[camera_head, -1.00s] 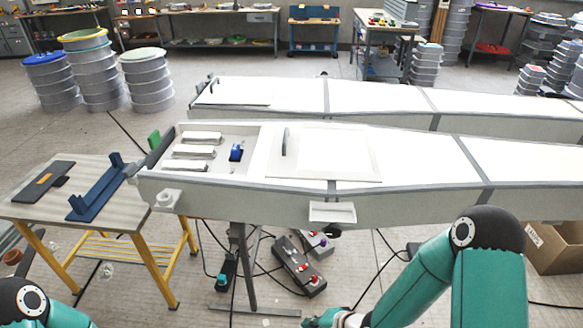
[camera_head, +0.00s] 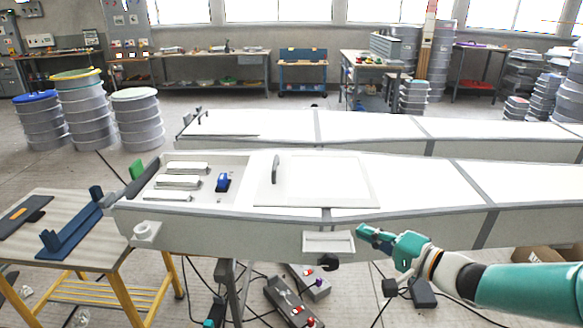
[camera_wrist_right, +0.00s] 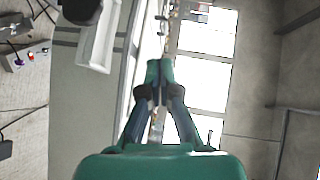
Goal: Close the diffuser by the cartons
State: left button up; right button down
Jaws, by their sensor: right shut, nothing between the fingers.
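A long white mould (camera_head: 420,223) with grey seams crosses the middle of the head view. On its near side a small white flap-like box (camera_head: 328,242), which looks like the diffuser, juts out; how far it is open I cannot tell. It also seems to show in the wrist view as a white tray shape (camera_wrist_right: 98,38). My right gripper (camera_head: 362,231) is shut and empty, just right of the flap; contact cannot be told. Its fingertips meet in the wrist view (camera_wrist_right: 159,72). A cardboard carton (camera_head: 540,254) shows partly behind my right arm. My left gripper is out of view.
A black knob (camera_head: 329,263) hangs under the flap. A wooden table (camera_head: 100,258) with yellow legs and a blue bracket stands at the left. Cables and a grey control box (camera_head: 285,300) lie on the floor below. A second mould (camera_head: 370,128) lies behind.

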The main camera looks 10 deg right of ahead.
aim_at(289, 179)
jog(key=i, duration=0.9)
jog(key=u, duration=0.05)
